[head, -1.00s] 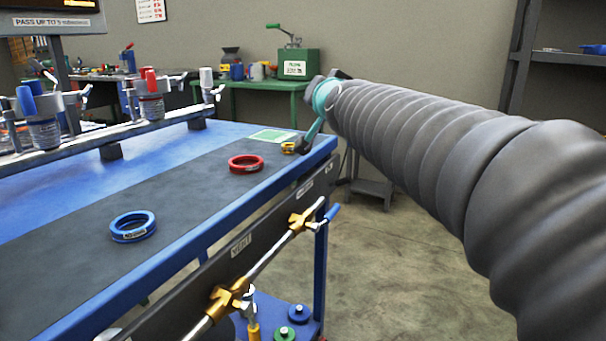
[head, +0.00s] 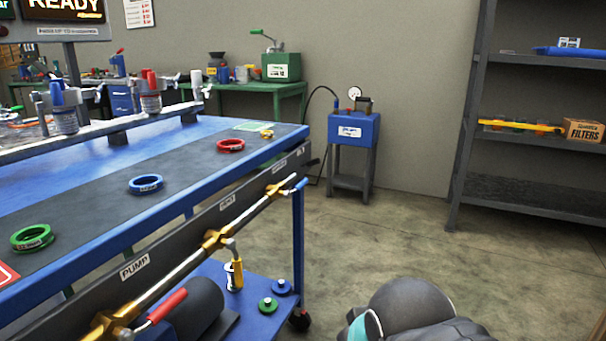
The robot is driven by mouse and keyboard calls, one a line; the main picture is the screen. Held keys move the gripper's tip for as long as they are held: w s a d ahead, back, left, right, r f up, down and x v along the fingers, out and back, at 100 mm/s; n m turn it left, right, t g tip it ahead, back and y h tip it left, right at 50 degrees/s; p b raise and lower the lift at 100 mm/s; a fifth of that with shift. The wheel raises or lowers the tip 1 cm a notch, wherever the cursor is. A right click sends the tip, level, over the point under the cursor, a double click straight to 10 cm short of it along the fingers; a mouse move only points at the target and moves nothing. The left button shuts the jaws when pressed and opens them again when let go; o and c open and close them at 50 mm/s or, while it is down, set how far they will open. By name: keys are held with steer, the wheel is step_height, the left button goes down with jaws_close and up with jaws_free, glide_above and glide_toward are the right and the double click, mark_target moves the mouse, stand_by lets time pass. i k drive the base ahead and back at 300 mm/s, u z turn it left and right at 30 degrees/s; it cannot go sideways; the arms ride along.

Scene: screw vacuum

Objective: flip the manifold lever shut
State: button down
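The manifold is a silver pipe with brass fittings (head: 214,241) along the table's front side. A lever with a red handle (head: 167,306) sits at its near end, below the PUMP label (head: 135,267), and points up to the right. A lever with a blue handle (head: 300,184) sits at the far end. My arm shows only as a grey sleeve with a teal band at the bottom right, apart from the manifold. My gripper is not visible in this view.
The blue table (head: 185,205) holds green (head: 32,237), blue (head: 146,184) and red (head: 230,145) rings. Below are a lower shelf (head: 254,320) and a dark cylinder (head: 195,308). A blue cabinet (head: 354,130) and a shelf rack (head: 520,190) stand behind. Open floor lies right of the table.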

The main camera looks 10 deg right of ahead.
mark_target(287, 194)
steer(key=k, duration=1.25)
steer(key=z, duration=0.7)
steer(key=i, duration=1.6)
steer(key=u, duration=0.2)
